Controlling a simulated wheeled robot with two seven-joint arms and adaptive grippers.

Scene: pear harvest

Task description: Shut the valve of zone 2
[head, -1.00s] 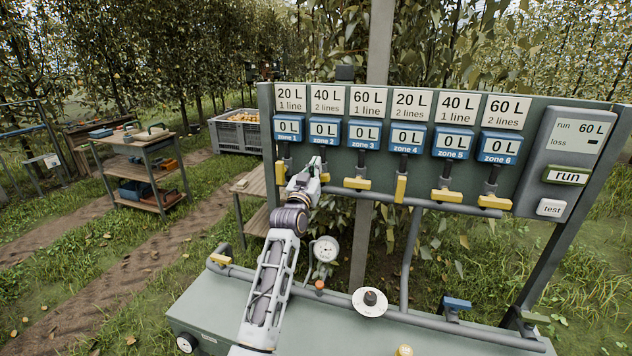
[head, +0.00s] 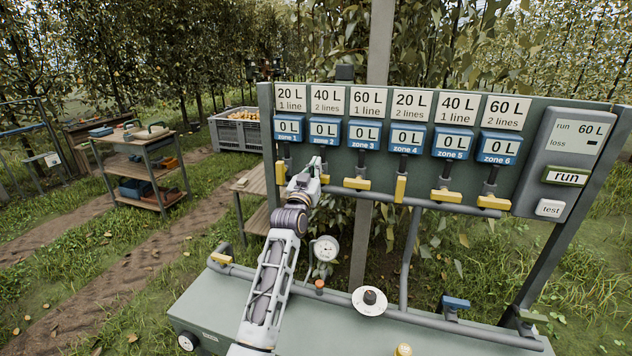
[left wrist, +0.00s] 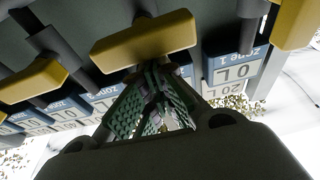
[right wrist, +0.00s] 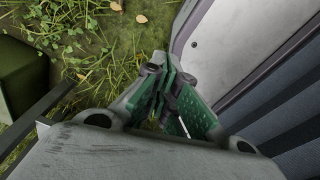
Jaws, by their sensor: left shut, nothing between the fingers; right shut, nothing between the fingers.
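The zone 2 valve has a yellow handle (left wrist: 145,40), lying crosswise to its dark stem in the left wrist view. In the head view this handle (head: 325,177) is mostly hidden by my left gripper (head: 315,168). The blue zone 2 display (head: 325,130) above it reads 0 L, under a card (head: 326,101) with 40 L, 2 lines. My left gripper is shut and empty, its fingertips (left wrist: 155,75) close by the handle; I cannot tell if they touch. My right gripper (right wrist: 168,80) is shut and empty above grass, out of the head view.
The zone 1 handle (head: 281,172) and zone 4 handle (head: 400,188) stand upright. The handles of zone 3 (head: 357,183), zone 5 (head: 446,196) and zone 6 (head: 490,202) lie crosswise. A panel (head: 570,160) with run and test buttons is at right. A gauge (head: 325,248) stands below.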

